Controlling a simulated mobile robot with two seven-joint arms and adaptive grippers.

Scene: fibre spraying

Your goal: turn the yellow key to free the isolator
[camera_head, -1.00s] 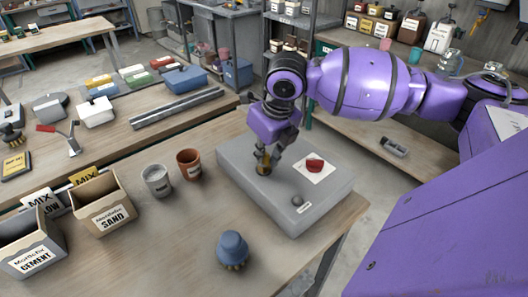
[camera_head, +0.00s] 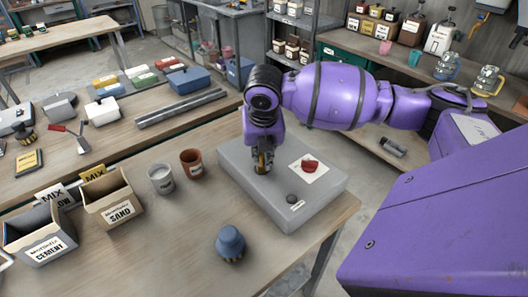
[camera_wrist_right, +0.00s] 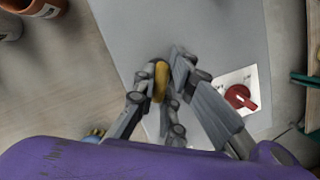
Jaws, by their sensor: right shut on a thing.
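The yellow key (camera_wrist_right: 160,80) stands on the grey box (camera_head: 316,208) and is mostly hidden by my gripper in the head view. My right gripper (camera_head: 262,167) points down at the box top and is shut on the yellow key; in the right wrist view its fingers (camera_wrist_right: 168,88) close around the key from both sides. The red isolator knob (camera_head: 310,167) sits on a white plate (camera_head: 298,177) on the same box, to the right of the gripper and apart from it. It also shows in the right wrist view (camera_wrist_right: 240,97). My left gripper is not in view.
A dark round button (camera_head: 291,199) is near the box's front corner. A grey cup (camera_head: 161,179) and a brown cup (camera_head: 192,163) stand left of the box. A blue-topped brush (camera_head: 230,242) stands in front. Sand (camera_head: 113,205) and cement (camera_head: 40,240) boxes are at left.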

